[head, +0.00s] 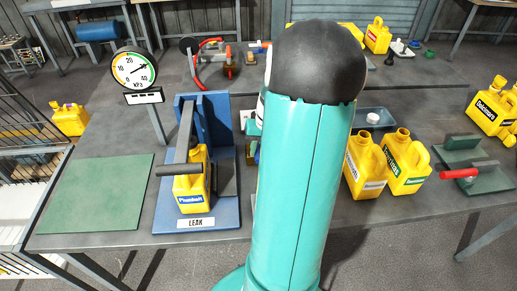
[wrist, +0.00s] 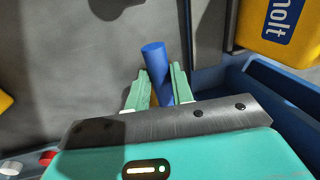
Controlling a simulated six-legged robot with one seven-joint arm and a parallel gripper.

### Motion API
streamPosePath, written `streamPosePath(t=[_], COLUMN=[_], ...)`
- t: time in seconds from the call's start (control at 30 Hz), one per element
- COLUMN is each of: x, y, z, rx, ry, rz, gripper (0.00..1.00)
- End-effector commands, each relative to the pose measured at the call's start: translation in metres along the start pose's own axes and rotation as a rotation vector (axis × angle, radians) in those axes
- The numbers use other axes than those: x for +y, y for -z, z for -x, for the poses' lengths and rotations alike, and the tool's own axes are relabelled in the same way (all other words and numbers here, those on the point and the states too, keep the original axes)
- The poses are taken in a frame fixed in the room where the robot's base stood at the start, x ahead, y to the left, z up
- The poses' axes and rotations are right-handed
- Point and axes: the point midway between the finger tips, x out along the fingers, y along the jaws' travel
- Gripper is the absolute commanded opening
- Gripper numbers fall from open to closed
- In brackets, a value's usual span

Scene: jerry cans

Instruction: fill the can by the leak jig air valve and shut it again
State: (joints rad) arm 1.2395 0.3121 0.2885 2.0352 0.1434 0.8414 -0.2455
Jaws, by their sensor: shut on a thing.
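The leak jig is a blue stand (head: 225,215) labelled LEAK. A yellow can (head: 190,190) with a blue-and-white label stands upright in it under a grey clamp arm (head: 186,135) with a dark crossbar. The can also shows at the upper right of the wrist view (wrist: 280,38). A round kPa gauge (head: 133,70) stands behind the jig; its exact reading is too small to tell. In the wrist view my gripper (wrist: 158,88) is shut on a blue rod-like handle (wrist: 155,58), apparently the air valve's. My arm hides the gripper in the head view.
A green mat (head: 95,195) lies left of the jig. Two yellow cans (head: 365,165) (head: 406,160) stand right of my arm, before a blue tray (head: 375,118). A green fixture with a red handle (head: 460,174) is farther right. Red hose (head: 195,65) lies behind the jig.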

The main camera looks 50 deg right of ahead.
Motion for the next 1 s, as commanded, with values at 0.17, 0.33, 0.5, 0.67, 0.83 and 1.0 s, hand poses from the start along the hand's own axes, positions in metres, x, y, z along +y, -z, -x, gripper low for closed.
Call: streamPosePath(t=[0.17,0.33,0.5,0.67,0.83,1.0], x=[0.005,0.013,0.022,0.031,0.039,0.046], y=[0.001,0.003,0.007,0.012,0.019,0.026], z=[0.002,0.003,0.005,0.007,0.009,0.010], rx=[-0.014,-0.038,-0.068,-0.097,-0.129,-0.161], ry=[0.000,-0.001,-0.002,-0.001,-0.002,-0.002], rz=[0.078,0.199,0.353,0.502,0.660,0.819], gripper=[0.00,0.00,0.00,0.00,0.00,0.00])
